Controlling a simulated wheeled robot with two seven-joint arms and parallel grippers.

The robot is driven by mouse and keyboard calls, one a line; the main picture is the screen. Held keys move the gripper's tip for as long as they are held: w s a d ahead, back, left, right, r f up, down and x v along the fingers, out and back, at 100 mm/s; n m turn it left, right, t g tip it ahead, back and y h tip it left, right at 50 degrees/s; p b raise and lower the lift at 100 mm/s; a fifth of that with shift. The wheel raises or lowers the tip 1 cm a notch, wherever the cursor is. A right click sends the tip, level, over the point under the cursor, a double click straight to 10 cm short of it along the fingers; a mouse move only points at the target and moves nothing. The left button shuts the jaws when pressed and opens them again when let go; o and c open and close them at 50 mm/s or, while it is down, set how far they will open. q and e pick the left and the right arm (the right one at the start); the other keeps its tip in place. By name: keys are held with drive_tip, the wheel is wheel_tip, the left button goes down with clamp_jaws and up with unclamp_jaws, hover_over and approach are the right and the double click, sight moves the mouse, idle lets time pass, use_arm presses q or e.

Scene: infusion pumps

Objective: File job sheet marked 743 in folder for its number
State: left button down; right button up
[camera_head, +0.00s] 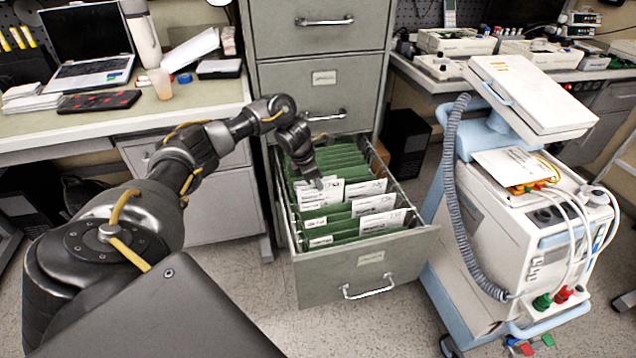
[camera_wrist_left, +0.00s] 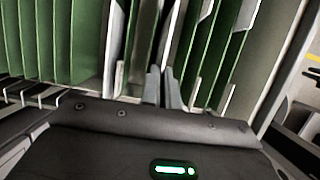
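An open file drawer (camera_head: 362,275) holds green hanging folders (camera_head: 345,213) with white number labels. The labels are too small to read surely. My left gripper (camera_head: 314,180) is over the drawer's left side, its fingertips down among the front folders and white papers. A white sheet (camera_head: 331,185) stands up right beside the fingertips; I cannot read its number. In the left wrist view the two fingers (camera_wrist_left: 164,86) are close together between green folders (camera_wrist_left: 205,60). I cannot tell whether paper is between them. My right gripper is not in view.
The drawer sits in a grey cabinet (camera_head: 318,55). A medical cart (camera_head: 500,210) with a coiled hose stands close to its right. A desk (camera_head: 200,98) with a laptop (camera_head: 90,45), cup and papers is at the left. Floor in front of the drawer is clear.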

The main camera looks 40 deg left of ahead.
use_arm(q)
drive_tip(key=shift+f, duration=0.2)
drive_tip(key=shift+f+b, duration=0.15)
drive_tip(key=shift+b, duration=0.15)
drive_tip(key=c, duration=2.1)
unclamp_jaws()
drive_tip(key=o, duration=0.5)
